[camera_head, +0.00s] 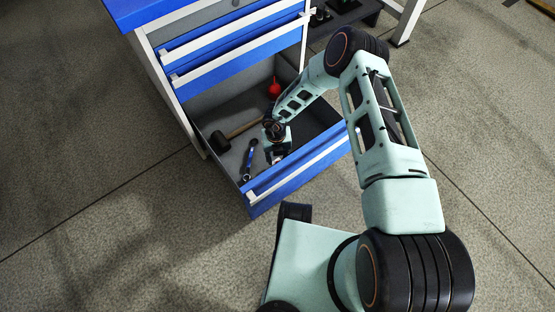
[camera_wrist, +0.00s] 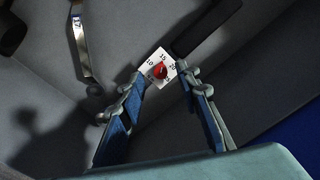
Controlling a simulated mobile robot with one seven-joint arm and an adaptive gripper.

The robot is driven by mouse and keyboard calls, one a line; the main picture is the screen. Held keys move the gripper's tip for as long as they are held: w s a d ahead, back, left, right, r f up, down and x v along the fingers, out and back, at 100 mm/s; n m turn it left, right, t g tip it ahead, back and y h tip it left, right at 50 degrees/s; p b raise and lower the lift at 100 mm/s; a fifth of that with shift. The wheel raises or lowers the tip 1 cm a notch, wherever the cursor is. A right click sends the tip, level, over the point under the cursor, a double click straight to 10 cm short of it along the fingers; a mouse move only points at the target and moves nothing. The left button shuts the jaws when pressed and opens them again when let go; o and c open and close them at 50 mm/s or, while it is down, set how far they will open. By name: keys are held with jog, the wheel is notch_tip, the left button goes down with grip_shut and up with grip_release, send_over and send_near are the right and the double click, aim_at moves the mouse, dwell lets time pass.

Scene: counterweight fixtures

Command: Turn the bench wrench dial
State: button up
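The dial (camera_wrist: 158,72) shows in the wrist view as a small white plate with printed numbers and a red knob in its middle. A dark bar, which looks like a handle (camera_wrist: 207,27), runs from the plate to the upper right. My gripper (camera_wrist: 161,76) is open, with one fingertip on each side of the dial and the red knob between them. I cannot tell whether the fingers touch the plate. In the head view my gripper (camera_head: 279,152) is down inside the open bottom drawer (camera_head: 290,177), and the dial cannot be made out there.
The drawer belongs to a blue and grey cabinet (camera_head: 222,42). In it lie a mallet (camera_head: 221,141) with a wooden handle, a dark and blue tool (camera_head: 248,160) and a red bulb-shaped thing (camera_head: 274,88). A metal strip-like tool (camera_wrist: 80,46) shows left of my fingers. Drawer walls surround my gripper.

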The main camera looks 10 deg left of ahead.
notch_tip(320, 180, up, 10)
jog(key=shift+a, duration=0.15)
dwell(0.7)
